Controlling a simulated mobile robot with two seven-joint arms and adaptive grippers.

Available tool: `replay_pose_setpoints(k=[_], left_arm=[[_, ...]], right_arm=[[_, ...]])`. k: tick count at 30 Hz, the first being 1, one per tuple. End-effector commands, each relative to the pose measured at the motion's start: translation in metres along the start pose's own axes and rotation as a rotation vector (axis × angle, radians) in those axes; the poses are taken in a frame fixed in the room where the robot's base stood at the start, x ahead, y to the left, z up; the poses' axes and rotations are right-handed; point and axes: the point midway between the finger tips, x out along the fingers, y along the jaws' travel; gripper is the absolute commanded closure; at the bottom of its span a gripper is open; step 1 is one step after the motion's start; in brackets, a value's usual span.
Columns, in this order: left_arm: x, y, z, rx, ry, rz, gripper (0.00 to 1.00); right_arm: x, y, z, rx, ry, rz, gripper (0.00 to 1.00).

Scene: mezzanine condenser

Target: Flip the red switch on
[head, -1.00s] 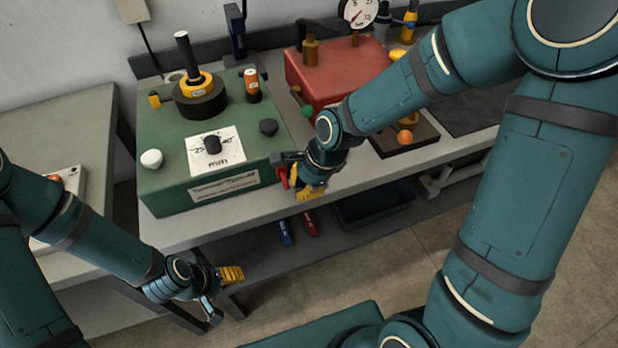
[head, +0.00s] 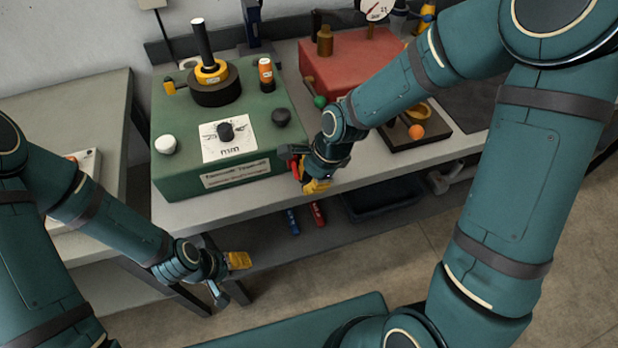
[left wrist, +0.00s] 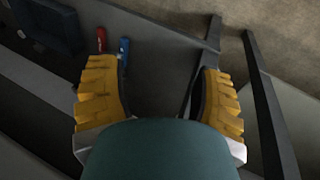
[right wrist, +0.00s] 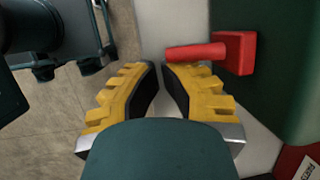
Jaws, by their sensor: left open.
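The red switch (right wrist: 233,53) is a red block with a red lever (right wrist: 195,53) on the side of the green box; in the head view a small red part of it (head: 294,170) shows beside my right gripper (head: 317,187). In the right wrist view my right gripper (right wrist: 160,67) has its fingertips nearly together, with nothing visible between them. The lever lies just beyond the tips; whether they touch it I cannot tell. My left gripper (head: 236,277) is open and empty, low in front of the bench; it also shows in the left wrist view (left wrist: 157,70).
A blue tool (head: 292,221) and a red tool (head: 317,213) lie on the lower shelf. Floor is clear at right.

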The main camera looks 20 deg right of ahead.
Motion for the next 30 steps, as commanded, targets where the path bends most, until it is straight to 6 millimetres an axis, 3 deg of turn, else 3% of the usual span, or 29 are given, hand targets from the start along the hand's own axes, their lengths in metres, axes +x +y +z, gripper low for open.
replay_pose_setpoints(k=[22,30], left_arm=[[-0.03,0.011,-0.005,-0.005,0.007,-0.001,0.34],[-0.056,0.021,-0.016,-0.012,0.031,-0.004,0.34]], right_arm=[[-0.009,-0.002,0.003,0.045,0.0,0.134,1.0],[-0.018,-0.001,0.007,0.08,0.0,0.25,1.0]])
